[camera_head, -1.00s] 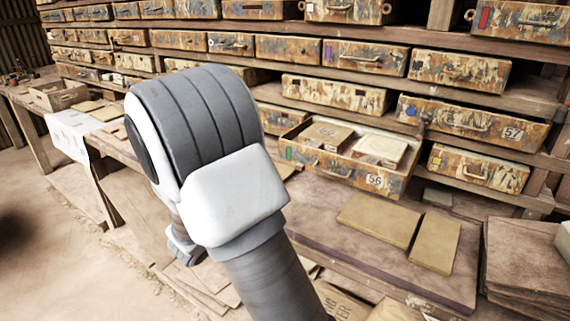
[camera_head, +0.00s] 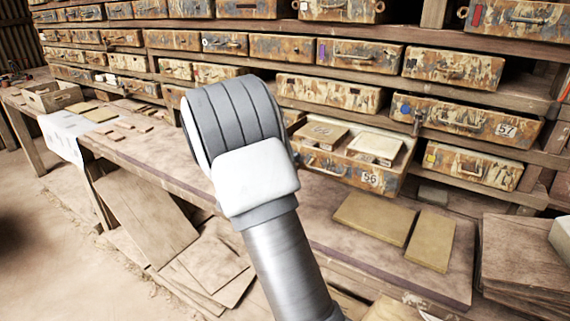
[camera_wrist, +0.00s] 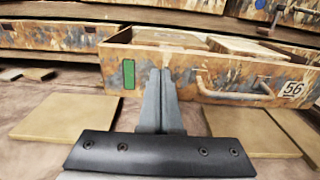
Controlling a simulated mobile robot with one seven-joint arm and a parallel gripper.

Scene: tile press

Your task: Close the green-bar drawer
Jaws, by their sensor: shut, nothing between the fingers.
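The green-bar drawer (camera_wrist: 190,75) is numbered 56 and stands pulled out from the shelf, with tiles showing inside. Its green bar (camera_wrist: 129,74) is on the left of its front and its handle (camera_wrist: 236,92) is to the right of my fingers in the wrist view. In the head view the drawer (camera_head: 340,170) is partly hidden by my arm. My gripper (camera_wrist: 160,74) is shut and empty, its fingertips in front of the drawer's front, left of the handle. I cannot tell whether they touch it.
Tan tiles (camera_head: 372,217) lie on the bench below the drawer. A blue-dot drawer (camera_head: 465,122) numbered 57 is at the upper right, and other drawers fill the shelves. A stack of boards (camera_head: 525,260) stands at the right.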

